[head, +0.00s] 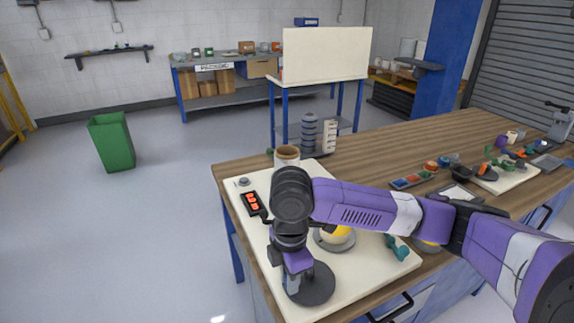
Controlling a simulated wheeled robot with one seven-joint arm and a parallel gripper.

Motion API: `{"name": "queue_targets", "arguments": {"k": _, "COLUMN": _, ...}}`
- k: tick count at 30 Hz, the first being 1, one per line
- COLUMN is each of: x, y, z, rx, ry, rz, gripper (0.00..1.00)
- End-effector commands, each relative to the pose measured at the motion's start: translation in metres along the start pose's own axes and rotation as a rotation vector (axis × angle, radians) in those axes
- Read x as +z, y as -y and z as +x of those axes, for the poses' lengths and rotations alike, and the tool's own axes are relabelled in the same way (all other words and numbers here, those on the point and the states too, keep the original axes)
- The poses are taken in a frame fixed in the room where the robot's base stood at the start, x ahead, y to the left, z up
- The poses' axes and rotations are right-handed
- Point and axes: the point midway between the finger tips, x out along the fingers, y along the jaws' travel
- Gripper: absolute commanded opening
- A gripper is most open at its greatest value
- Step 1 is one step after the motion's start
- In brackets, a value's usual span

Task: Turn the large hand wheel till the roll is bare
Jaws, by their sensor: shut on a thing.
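My gripper (293,283) points down at the near left of a cream board on the bench. It is shut on the handle of the large hand wheel, a dark grey round disc (318,287); the handle is mostly hidden between the fingers. A brown, tube-like roll (287,157) with a pale rim stands upright at the board's far edge. My wrist hides its lower part, so I cannot tell how much film is on it. A black counter (251,204) with red digits lies left of my wrist; its digits are too small to read.
A yellow dome on a grey disc (338,236) and a teal piece (397,247) sit right of my gripper, under my arm. Coloured trays (420,175) and small parts fill the bench's right side. A green bin (111,141) stands on open floor at left.

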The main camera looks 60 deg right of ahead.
Motion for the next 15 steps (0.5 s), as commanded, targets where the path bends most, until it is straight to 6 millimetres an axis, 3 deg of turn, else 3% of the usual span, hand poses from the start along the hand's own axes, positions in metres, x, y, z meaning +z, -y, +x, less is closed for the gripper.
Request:
{"name": "queue_targets", "arguments": {"k": 6, "x": 0.004, "y": 0.017, "z": 0.000, "rx": -0.006, "ry": 0.003, "rz": -0.001, "gripper": 0.01}}
{"name": "queue_targets", "arguments": {"k": 15, "x": 0.004, "y": 0.019, "z": 0.000, "rx": -0.005, "ry": 0.003, "rz": -0.002, "gripper": 0.00}}
